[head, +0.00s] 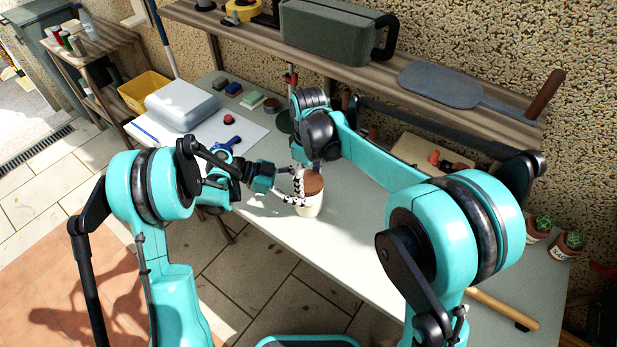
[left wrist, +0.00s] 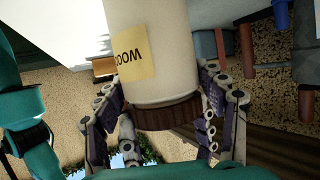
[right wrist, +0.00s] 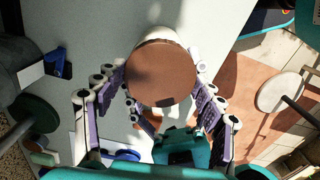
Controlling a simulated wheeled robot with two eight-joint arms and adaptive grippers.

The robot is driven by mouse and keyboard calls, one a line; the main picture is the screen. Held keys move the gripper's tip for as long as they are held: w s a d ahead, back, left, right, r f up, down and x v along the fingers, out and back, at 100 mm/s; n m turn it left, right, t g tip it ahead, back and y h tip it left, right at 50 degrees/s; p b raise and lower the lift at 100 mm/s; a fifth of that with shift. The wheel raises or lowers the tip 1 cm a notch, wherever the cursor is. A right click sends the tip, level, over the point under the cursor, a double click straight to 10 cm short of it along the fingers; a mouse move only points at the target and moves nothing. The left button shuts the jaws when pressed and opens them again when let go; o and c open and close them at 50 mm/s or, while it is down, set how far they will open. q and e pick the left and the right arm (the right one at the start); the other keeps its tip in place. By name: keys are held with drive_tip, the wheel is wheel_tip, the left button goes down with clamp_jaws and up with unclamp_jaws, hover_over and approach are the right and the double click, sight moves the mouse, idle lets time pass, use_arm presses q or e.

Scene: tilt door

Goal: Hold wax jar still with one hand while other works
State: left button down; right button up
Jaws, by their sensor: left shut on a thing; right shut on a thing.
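The wax jar (head: 310,209) is pale with a brown lid (head: 314,183) and stands upright near the table's front edge. The left wrist view shows its body (left wrist: 150,45) and a yellow label, upside down there. My left gripper (head: 299,187) comes from the left, with its fingers on both sides of the jar. My right gripper (right wrist: 160,85) comes from behind and above, its fingers on both sides of the lid (right wrist: 160,72). Both grippers are shut on the jar. The exact finger contacts are partly hidden.
A white case (head: 182,104), a blue tool (head: 228,147) and small blocks lie at the left. A shelf (head: 400,85) with a grey toolbox (head: 325,32) hangs behind.

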sight(309, 181)
drive_tip(key=shift+r, duration=0.1)
drive_tip(key=shift+r, duration=1)
drive_tip(key=shift+r, duration=2)
use_arm(q)
drive_tip(key=shift+c, duration=0.7)
unclamp_jaws()
